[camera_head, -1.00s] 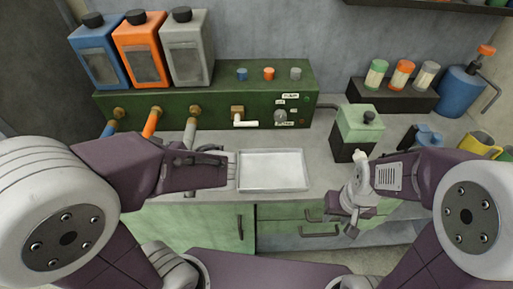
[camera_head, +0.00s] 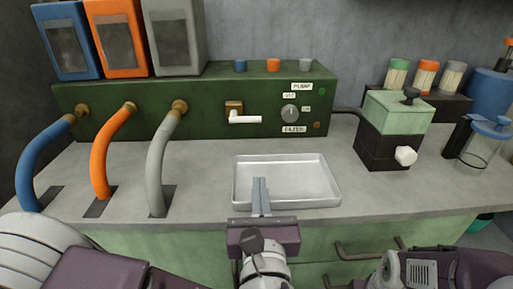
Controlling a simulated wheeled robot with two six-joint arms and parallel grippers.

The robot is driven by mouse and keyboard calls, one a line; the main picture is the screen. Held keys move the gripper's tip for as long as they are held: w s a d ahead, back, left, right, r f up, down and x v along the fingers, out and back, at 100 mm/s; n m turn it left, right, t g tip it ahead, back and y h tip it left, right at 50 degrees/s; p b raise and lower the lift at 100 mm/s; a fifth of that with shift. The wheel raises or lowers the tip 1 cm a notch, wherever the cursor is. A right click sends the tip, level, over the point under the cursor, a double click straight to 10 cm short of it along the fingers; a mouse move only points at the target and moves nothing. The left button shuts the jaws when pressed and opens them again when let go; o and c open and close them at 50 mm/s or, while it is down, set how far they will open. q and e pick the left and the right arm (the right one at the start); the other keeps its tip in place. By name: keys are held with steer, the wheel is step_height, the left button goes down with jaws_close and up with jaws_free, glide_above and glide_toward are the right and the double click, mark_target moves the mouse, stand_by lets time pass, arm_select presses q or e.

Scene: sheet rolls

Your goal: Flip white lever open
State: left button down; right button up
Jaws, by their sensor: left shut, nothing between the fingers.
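The white lever (camera_head: 245,119) sticks out sideways to the right from a brown-orange mount (camera_head: 234,107) on the front of the green control box. It lies roughly level. My left gripper (camera_head: 261,184) is in the lower middle of the head view, pointing away from me. Its two grey fingers are together with nothing between them. The fingertips overlap the near part of the metal tray in the picture, below and apart from the lever. I cannot tell whether they touch the tray. My right arm shows at the bottom right, but its fingers are out of view.
The shallow metal tray (camera_head: 318,182) lies on the grey counter before the green box (camera_head: 175,119). A dark knob (camera_head: 289,113) sits right of the lever. Blue, orange and grey hoses (camera_head: 158,158) run down at left. A green-and-black box (camera_head: 392,145) stands at right.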

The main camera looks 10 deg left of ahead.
arm_select(q)
steer(key=p+x, duration=0.1)
steer(key=x, duration=0.3)
steer(key=p+x, duration=0.2)
steer(key=x, duration=0.2)
steer(key=p+x, duration=0.2)
steer(key=x, duration=0.2)
steer(key=shift+s+a+r, duration=0.1)
steer(key=shift+r, duration=0.15)
steer(key=x, duration=0.2)
steer(key=b+x, duration=0.1)
steer(key=x, duration=0.2)
steer(key=b+x, duration=0.1)
steer(key=x, duration=0.1)
steer(key=shift+w+f, duration=0.25)
steer(key=shift+w, duration=0.4)
